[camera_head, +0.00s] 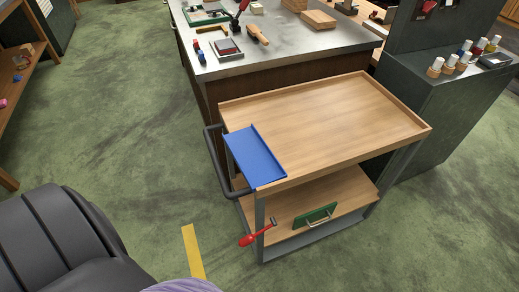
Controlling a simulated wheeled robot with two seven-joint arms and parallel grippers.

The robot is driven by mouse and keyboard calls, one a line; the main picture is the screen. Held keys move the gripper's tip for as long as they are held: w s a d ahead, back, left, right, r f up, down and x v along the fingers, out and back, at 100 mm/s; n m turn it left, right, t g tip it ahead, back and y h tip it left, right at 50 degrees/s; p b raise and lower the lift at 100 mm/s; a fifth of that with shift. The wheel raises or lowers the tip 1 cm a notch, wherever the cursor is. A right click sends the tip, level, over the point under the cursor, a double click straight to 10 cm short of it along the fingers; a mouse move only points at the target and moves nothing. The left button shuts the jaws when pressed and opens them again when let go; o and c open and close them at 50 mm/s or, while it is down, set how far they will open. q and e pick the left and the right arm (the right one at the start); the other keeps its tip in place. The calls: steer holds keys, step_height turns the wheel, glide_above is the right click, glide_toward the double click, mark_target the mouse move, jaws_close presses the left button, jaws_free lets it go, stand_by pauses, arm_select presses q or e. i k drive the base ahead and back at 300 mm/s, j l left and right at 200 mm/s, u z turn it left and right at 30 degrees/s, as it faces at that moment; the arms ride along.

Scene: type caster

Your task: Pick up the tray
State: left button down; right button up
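A blue rectangular tray (256,157) with low raised edges lies at the near left corner of a wooden cart top (325,115). It reaches over the cart's left rim, beside the dark cart handle (213,165). Nothing lies in the tray. Neither of my grippers shows in the head view, so I cannot see their state.
The cart has a lower shelf (345,196) with a green item (315,215) and a red-handled tool (257,235) at its near edge. A metal-topped workbench (290,42) stands behind.

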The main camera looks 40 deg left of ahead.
mark_target(258, 164)
steer(key=k+j+z, duration=0.15)
steer(key=j, duration=0.25)
steer(key=k+j+z, duration=0.1)
steer(key=j, duration=0.3)
steer(key=k+j+z, duration=0.15)
steer(key=j, duration=0.2)
steer(key=k+j+z, duration=0.1)
steer(key=j, duration=0.25)
steer(key=i+j+z, duration=0.2)
steer(key=j, duration=0.3)
steer(key=i+j+z, duration=0.15)
steer(key=j, duration=0.35)
steer(key=j+z, duration=0.2)
steer(key=j, duration=0.3)
